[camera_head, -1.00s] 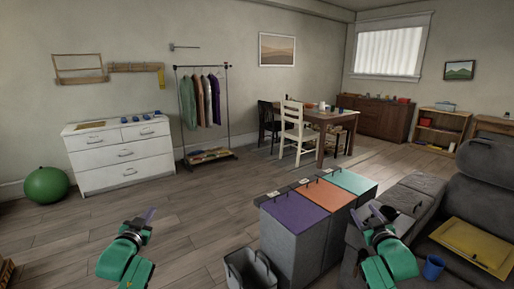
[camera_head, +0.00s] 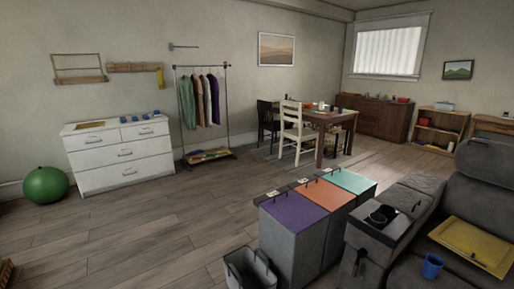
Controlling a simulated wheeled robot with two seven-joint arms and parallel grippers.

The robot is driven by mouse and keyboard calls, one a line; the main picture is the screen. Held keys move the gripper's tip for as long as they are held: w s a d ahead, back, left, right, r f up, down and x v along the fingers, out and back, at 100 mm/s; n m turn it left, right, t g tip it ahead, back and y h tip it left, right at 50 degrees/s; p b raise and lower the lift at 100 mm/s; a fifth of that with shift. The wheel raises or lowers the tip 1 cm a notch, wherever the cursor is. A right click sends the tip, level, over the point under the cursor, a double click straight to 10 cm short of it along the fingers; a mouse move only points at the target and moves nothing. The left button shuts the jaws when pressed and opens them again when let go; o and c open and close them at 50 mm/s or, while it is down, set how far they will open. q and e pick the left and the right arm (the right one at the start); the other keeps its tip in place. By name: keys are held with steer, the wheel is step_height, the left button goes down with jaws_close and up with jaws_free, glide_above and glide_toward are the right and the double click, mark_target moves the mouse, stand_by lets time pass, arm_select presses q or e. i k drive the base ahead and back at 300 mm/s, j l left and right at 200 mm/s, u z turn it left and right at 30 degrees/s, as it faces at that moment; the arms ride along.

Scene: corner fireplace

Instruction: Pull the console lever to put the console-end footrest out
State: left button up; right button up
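The grey sofa (camera_head: 490,185) stands at the right, with a console (camera_head: 372,236) at its near left end. A dark lever-like handle (camera_head: 358,262) with a brownish grip shows on the console's side. A black object (camera_head: 382,215) lies on the console's top. I cannot make out the console-end footrest as a separate part; the sofa's lower portion is cut off by the bottom edge. Neither of my grippers is in view.
Bins with purple (camera_head: 293,212), orange (camera_head: 325,193) and teal lids stand left of the console, with an open grey basket (camera_head: 250,268) in front. A yellow tray (camera_head: 478,246) and blue cup (camera_head: 433,266) are on the sofa.

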mark_target(355, 269)
steer(key=j+z, duration=0.1)
steer(key=z, duration=1.35)
steer(key=i+j, duration=0.05)
